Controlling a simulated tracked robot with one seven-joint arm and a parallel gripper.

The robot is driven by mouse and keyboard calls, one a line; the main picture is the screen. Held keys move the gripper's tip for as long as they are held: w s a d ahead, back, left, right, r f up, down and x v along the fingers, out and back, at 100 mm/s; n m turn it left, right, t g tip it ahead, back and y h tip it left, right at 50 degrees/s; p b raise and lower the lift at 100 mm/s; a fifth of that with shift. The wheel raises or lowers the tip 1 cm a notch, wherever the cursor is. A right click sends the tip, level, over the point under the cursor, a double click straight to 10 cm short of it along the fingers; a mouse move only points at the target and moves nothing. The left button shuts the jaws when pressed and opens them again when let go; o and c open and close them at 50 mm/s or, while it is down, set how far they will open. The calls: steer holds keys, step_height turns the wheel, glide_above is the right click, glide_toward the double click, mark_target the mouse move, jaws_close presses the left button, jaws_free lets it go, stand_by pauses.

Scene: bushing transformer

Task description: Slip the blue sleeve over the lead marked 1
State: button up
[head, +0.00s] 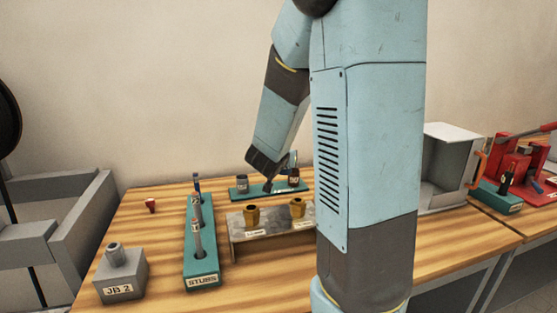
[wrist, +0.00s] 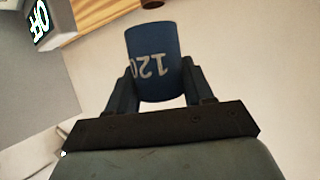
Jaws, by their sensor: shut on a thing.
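My gripper (wrist: 162,88) is shut on a blue sleeve (wrist: 152,55) with white print that reads like 120 upside down. The sleeve sits between the two fingers and stands out beyond them. In the head view my gripper (head: 268,178) is above the back of the wooden bench, near a teal rack; the sleeve is hard to make out there.
A metal stand (head: 275,241) with two brass fittings is right of the block. The teal rack (head: 262,191) holds dark fittings. A grey JB 2 box (head: 120,272) and a small red piece (head: 151,205) are at left. Grey and red equipment stands at right.

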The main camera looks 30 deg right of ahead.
steer(key=shift+s+r, duration=0.2)
steer(key=shift+r, duration=1.05)
steer(key=shift+s+r, duration=0.2)
steer(key=shift+r, duration=1)
